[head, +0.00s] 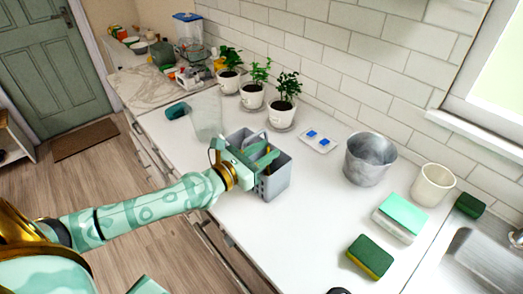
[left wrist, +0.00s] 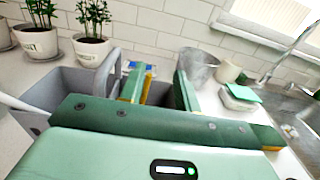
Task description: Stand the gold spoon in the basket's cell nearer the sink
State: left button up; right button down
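The grey two-cell basket (head: 274,184) stands on the white counter. It also shows in the left wrist view (left wrist: 62,88), with its handle between the cells. My left gripper (head: 263,157) is over the basket's cell nearer the sink, fingers reaching down into it. In the left wrist view the gripper's (left wrist: 160,88) two green fingers are apart, with the dark cell between them. A narrow gold strip, perhaps the gold spoon (left wrist: 148,86), shows beside the left finger; I cannot tell whether it touches. The cell's bottom is hidden. My right gripper is not in view.
Potted plants (head: 252,95) stand behind the basket, and a clear container (head: 207,115) is left of it. A metal pot (head: 369,160), white cup (head: 432,185), sponges (head: 370,257) and the sink (head: 478,262) are to the right.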

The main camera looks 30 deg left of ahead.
pick_arm(q)
jog(key=b+v, duration=0.7)
jog(key=v, duration=0.9)
jog(key=shift+s, duration=0.2)
jog(key=shift+a, duration=0.1)
dwell(0.3)
